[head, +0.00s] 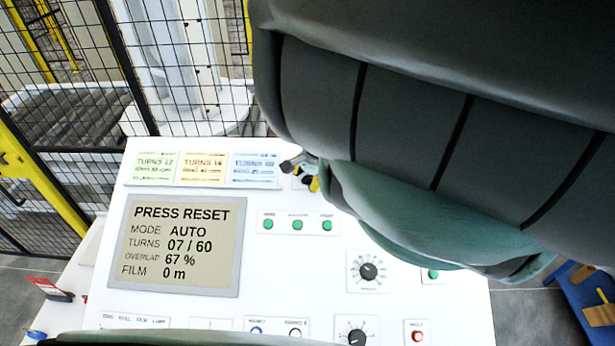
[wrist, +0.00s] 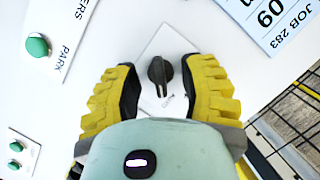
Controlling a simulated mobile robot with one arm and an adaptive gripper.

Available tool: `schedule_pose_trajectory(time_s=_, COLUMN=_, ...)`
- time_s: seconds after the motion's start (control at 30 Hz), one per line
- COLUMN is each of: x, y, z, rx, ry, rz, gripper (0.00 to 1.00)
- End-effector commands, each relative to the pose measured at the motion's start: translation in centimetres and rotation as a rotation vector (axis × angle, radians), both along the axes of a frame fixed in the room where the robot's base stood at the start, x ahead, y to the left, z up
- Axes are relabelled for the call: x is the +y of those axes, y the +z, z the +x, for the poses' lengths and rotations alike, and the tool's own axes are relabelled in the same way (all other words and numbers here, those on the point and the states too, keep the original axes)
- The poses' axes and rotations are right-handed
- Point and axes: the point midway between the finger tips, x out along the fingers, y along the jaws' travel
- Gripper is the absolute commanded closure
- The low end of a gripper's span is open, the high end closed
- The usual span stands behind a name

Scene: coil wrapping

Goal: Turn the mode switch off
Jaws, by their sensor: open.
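A black rotary switch (wrist: 159,73) on a square white plate lies between my two fingers in the wrist view; the print on its plate is too small to read, so I cannot tell whether it is the mode switch. My gripper (wrist: 159,85) is open, one yellow and black finger on either side of the knob, with white panel visible between. In the head view my arm covers most of the gripper; only a bit of yellow finger (head: 314,184) shows near the panel's top edge. The display (head: 185,243) reads PRESS RESET, MODE AUTO, TURNS 07 / 60.
Two black dials, an upper (head: 368,271) and a lower (head: 356,337), and a red button (head: 417,336) sit on the panel's lower right. Several green buttons line its middle. A JOB 283 card (wrist: 270,22) lies near the knob. A mesh fence (head: 75,90) stands behind.

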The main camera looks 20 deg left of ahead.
Motion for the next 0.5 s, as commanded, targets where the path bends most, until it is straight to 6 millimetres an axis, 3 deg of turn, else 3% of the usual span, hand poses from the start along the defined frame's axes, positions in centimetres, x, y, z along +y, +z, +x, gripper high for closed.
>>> schedule_pose_trajectory(time_s=0.07, x=-0.02, y=-0.01, z=0.0, rx=0.0, ry=0.0, rz=0.0, gripper=0.65)
schedule_pose_trajectory(time_s=0.4, x=-0.03, y=-0.01, z=0.01, rx=0.0, ry=0.0, rz=0.0, gripper=1.0)
schedule_pose_trajectory(time_s=0.5, x=-0.03, y=-0.01, z=0.01, rx=0.0, ry=0.0, rz=0.0, gripper=1.0)
